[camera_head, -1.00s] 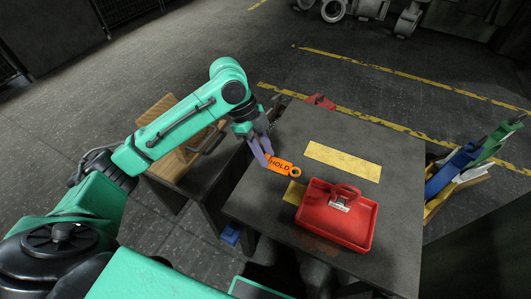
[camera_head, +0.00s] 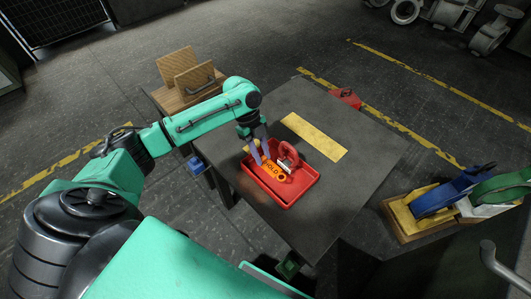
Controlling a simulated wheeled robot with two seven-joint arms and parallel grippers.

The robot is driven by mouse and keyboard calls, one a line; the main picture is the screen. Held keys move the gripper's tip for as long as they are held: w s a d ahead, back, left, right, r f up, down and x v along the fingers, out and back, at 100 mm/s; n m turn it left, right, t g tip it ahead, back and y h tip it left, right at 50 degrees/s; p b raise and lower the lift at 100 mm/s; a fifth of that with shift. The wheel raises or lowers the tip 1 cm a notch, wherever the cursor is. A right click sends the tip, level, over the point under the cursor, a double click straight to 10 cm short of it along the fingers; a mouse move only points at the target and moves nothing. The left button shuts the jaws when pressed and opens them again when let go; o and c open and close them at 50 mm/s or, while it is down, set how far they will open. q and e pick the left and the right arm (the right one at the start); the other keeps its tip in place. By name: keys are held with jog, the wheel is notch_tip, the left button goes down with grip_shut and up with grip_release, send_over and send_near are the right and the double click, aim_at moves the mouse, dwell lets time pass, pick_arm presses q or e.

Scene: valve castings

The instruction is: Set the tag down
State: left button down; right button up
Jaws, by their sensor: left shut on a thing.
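The orange tag (camera_head: 273,169) with dark lettering reading HOLD and a ringed hole is in my left gripper (camera_head: 262,161). The gripper is shut on the tag's upper end, and the tag hangs tilted over the left part of the red tray (camera_head: 301,191). I cannot tell whether the tag touches the tray floor. A red ring-shaped part (camera_head: 288,153) with a small metal tag stands in the tray just right of the orange tag. My right gripper is not in view.
The tray sits on a dark table (camera_head: 330,199) near its left front edge. A yellow strip (camera_head: 314,137) lies behind it, and a red object (camera_head: 345,97) is at the far corner. A wooden rack (camera_head: 186,80) stands left; blue and green castings (camera_head: 447,197) stand right.

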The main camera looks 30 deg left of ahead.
pick_arm(q)
jog(key=shift+r, duration=0.1)
jog(key=b, duration=0.2)
send_over(265, 174)
jog(key=a, duration=0.1)
jog(key=f, duration=0.5)
jog(key=shift+w+a+f, duration=0.1)
jog(key=shift+w+f, duration=0.05)
jog(key=shift+w, duration=0.1)
jog(key=shift+f+b, duration=0.35)
jog(key=shift+f, duration=0.3)
jog(key=shift+f, duration=0.2)
jog(key=c, duration=0.5)
grip_release()
jog(key=shift+c, duration=0.2)
